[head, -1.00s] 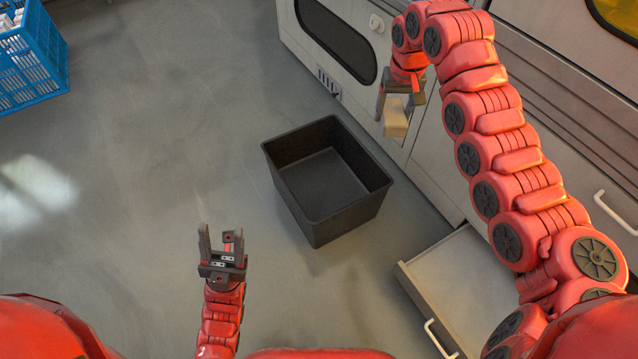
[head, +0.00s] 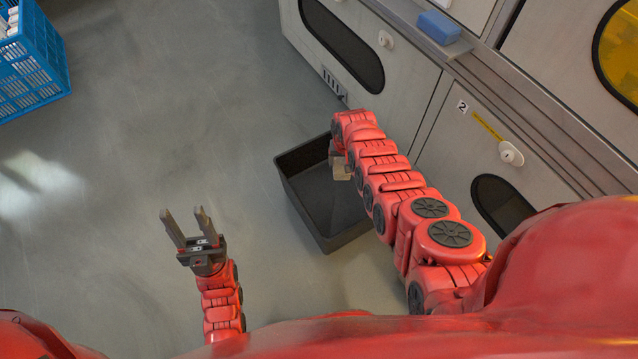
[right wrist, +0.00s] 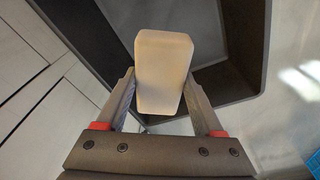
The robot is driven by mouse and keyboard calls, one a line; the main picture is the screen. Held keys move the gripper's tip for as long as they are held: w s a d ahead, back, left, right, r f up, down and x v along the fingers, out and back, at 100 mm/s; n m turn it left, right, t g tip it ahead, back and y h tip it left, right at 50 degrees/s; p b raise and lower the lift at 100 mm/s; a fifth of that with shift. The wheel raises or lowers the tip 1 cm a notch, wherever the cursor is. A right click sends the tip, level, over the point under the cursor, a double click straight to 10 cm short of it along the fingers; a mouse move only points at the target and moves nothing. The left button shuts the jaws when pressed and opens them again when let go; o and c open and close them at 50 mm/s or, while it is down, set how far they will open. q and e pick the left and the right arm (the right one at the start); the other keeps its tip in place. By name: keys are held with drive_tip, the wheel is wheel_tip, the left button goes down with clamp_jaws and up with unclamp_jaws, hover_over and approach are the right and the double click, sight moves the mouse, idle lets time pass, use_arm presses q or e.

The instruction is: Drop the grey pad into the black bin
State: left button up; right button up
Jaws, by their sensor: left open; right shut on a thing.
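The grey pad (right wrist: 162,75) is a pale block held between the fingers of my right gripper (right wrist: 162,100) in the right wrist view. In the head view a small part of the pad (head: 341,171) shows over the black bin (head: 312,215), and my right arm hides most of that gripper. The bin is an open box standing on the floor; my right arm covers its right side. In the right wrist view the bin's wall (right wrist: 240,45) lies behind and around the pad. My left gripper (head: 187,228) is open and empty, left of the bin.
Grey cabinets (head: 440,150) with doors stand behind and right of the bin. A blue block (head: 438,27) lies on the cabinet ledge. A blue crate (head: 30,65) stands at the far left. The floor between crate and bin is clear.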

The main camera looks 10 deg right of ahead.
drive_tip(key=shift+s+f, duration=0.15)
drive_tip(key=shift+f, duration=0.2)
drive_tip(key=shift+f+b, duration=0.3)
wheel_tip(320, 180, down, 5)
drive_tip(key=b, duration=0.5)
drive_tip(key=shift+f, duration=0.15)
drive_tip(key=o, duration=1.4)
